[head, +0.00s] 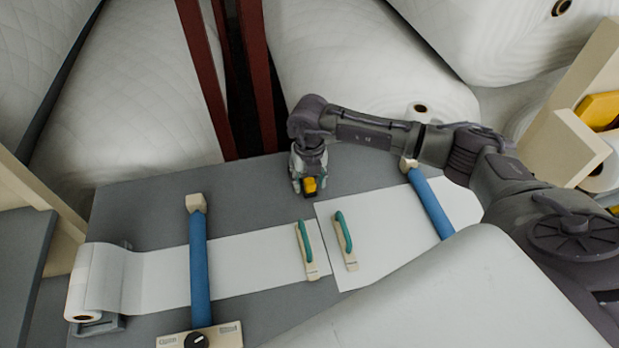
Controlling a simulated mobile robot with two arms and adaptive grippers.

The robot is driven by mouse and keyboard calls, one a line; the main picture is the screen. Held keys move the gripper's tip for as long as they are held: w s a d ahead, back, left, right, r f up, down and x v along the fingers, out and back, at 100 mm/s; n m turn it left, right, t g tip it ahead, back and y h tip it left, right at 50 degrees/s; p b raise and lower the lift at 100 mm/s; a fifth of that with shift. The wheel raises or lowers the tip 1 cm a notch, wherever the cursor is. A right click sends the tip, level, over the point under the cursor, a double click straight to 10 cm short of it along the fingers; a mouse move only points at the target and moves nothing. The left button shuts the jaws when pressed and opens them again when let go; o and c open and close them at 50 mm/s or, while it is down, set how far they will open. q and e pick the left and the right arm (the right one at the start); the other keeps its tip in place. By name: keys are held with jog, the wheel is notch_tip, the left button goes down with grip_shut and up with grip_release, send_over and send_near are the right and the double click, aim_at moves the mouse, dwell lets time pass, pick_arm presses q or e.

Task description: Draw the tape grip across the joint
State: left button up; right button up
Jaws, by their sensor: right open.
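Two white wadding sheets lie on the grey table, a narrower left sheet (240,262) and a wider right sheet (390,225). Their edges meet at a joint near the table's middle. A green-handled block (307,250) stands on the left sheet by the joint, and another (345,241) on the right sheet. A small yellow and black piece (310,187) shows at my right gripper (309,190), which is open, above the table behind the joint. I cannot tell whether the piece lies between the fingers. My left gripper is out of view.
Blue bars (200,270) (431,204) cross the left and right sheets. A wadding roll (82,285) sits at the table's left end. A box with a black knob (197,341) is at the front. Large white rolls and dark red posts (256,75) stand behind.

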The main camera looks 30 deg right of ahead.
jog(key=shift+f, duration=0.25)
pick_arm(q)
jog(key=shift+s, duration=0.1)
pick_arm(e)
grip_shut()
